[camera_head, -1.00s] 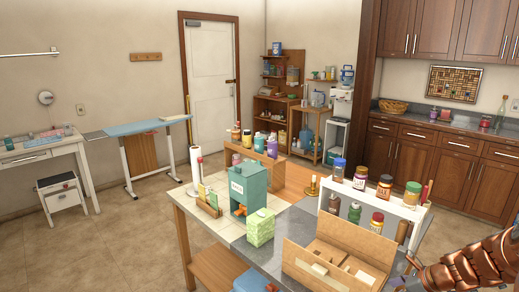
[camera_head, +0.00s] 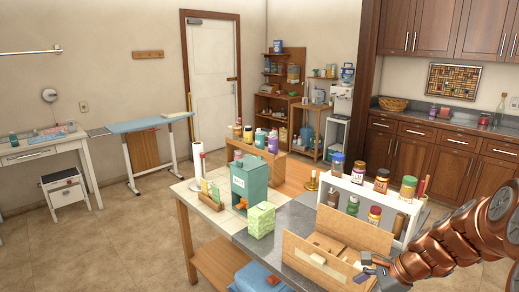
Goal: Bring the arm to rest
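My copper-coloured arm (camera_head: 455,243) reaches in from the right edge, over the front right of the island table. My gripper (camera_head: 366,268) is at its left end, by the right side of the open cardboard box (camera_head: 325,262). Its fingers are small and partly lost against the box, so I cannot tell whether they are apart or closed. I see nothing clearly held in it. I cannot tell whether it touches the box.
The island table (camera_head: 228,222) carries a teal box dispenser (camera_head: 249,182), a green patterned carton (camera_head: 261,220) and a white rack (camera_head: 349,188) with several jars. Wooden cabinets (camera_head: 440,160) stand behind on the right. Floor (camera_head: 110,235) is clear at left.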

